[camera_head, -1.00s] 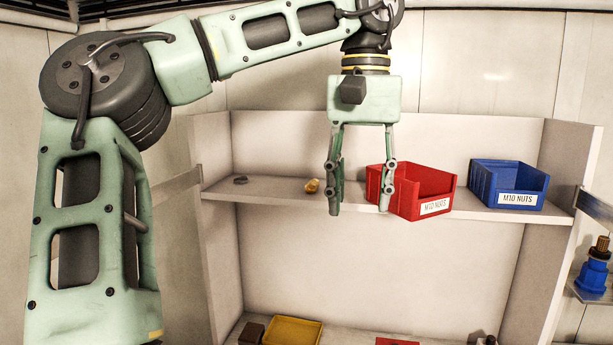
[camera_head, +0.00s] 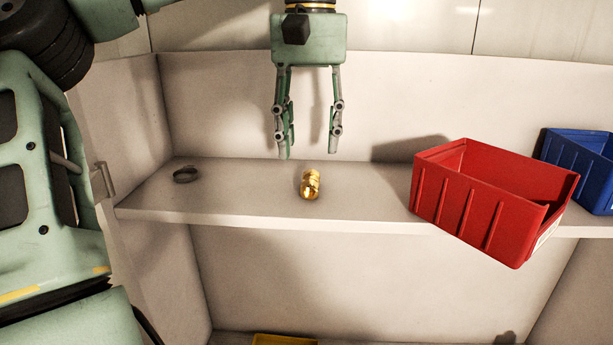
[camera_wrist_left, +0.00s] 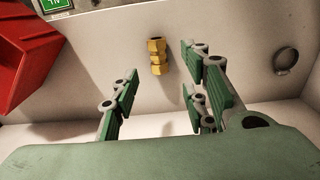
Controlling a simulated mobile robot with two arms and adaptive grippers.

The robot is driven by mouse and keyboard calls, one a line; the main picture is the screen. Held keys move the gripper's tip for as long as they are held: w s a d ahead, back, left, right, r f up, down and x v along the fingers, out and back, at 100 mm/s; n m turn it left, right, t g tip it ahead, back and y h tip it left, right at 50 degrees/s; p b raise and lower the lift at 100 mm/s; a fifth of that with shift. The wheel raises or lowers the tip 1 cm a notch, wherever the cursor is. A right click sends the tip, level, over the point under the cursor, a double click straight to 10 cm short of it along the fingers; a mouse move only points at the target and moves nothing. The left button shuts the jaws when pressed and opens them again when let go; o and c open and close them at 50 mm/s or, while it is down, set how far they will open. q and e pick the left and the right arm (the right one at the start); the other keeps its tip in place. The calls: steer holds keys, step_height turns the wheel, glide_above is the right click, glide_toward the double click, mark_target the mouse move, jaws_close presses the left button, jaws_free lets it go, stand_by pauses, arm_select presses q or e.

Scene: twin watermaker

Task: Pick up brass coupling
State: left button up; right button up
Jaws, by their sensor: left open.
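The brass coupling (camera_head: 310,185) is a small gold-coloured fitting on the upper shelf (camera_head: 240,200), near its front edge. It also shows in the left wrist view (camera_wrist_left: 157,56), beyond the fingers and between their lines. My left gripper (camera_head: 308,152) points down, open and empty, just above and seemingly a little behind the coupling. In the left wrist view its fingers (camera_wrist_left: 160,85) are spread wide and do not touch the coupling. My right gripper is not in view.
A red bin (camera_head: 470,205) stands right of the coupling, with a blue bin (camera_head: 585,165) beyond it. A dark ring (camera_head: 185,174) lies on the left of the shelf. The shelf around the coupling is clear. A yellow tray (camera_head: 285,340) shows below.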

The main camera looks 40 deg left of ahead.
mark_target(310, 177)
arm_select(q)
steer(key=shift+s+d+f, duration=0.1)
steer(key=shift+d+f, duration=0.1)
steer(key=shift+f, duration=0.5)
step_height(310, 177, down, 4)
steer(key=shift+s+f+p, duration=0.1)
steer(key=shift+s+p, duration=0.05)
steer(key=shift+p, duration=0.85)
steer(key=shift+f, duration=0.35)
steer(key=c, duration=0.4)
jaws_close()
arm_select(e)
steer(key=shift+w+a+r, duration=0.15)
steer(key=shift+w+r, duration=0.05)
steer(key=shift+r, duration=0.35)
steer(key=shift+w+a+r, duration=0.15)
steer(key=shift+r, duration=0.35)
